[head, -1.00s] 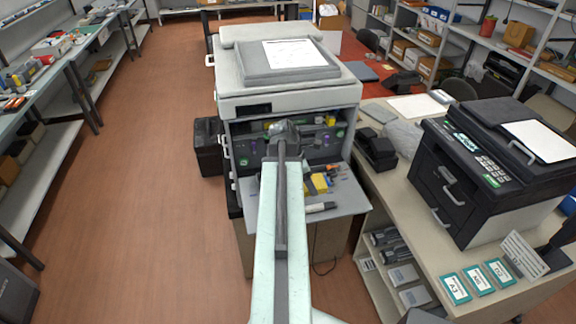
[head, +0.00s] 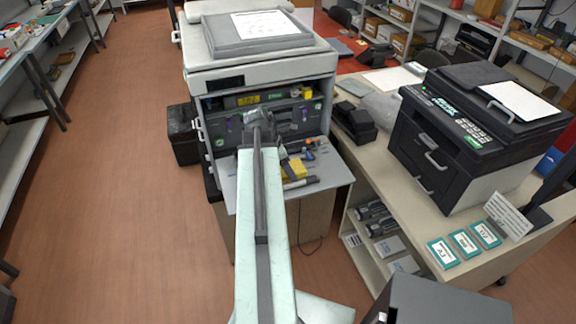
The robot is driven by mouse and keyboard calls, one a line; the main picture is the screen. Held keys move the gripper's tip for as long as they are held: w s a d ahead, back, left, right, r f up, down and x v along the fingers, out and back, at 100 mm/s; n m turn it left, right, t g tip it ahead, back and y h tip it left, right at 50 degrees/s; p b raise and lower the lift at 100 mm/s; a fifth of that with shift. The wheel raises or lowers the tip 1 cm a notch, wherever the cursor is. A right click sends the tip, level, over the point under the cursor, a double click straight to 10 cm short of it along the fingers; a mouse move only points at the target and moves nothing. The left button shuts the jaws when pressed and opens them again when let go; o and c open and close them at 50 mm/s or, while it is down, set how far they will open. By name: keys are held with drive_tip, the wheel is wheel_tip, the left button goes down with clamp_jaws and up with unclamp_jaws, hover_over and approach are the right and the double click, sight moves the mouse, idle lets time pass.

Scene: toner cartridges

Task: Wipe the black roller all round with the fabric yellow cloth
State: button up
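The open copier (head: 262,62) stands ahead with its front tray (head: 328,184) folded down. A small yellow piece (head: 293,169), which looks like the cloth, lies on the tray. A dark rod with a pale end (head: 301,183) lies just in front of it; I cannot tell for sure if it is the black roller. My arm reaches forward over the tray's left part. My gripper (head: 274,120) is in front of the copier's opening, behind and left of the yellow piece and apart from it. Its fingers are too small and dark to read, and the arm hides part of the tray.
A bench to the right carries a black printer (head: 470,135), a telephone-like black device (head: 355,122) and several teal-edged boxes (head: 464,242). A dark box (head: 440,298) is close at front right. A black bin (head: 183,135) stands left of the copier. Open floor lies left.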

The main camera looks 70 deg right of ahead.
drive_tip(key=shift+f+b, duration=0.6)
idle(0.7)
drive_tip(key=shift+s+a+r, duration=0.15)
drive_tip(key=shift+s+a, duration=0.2)
drive_tip(key=shift+a, duration=0.1)
drive_tip(key=shift+s+a, duration=0.35)
drive_tip(key=shift+a, duration=0.05)
drive_tip(key=shift+a, duration=0.1)
drive_tip(key=shift+s+a, duration=0.3)
idle(0.3)
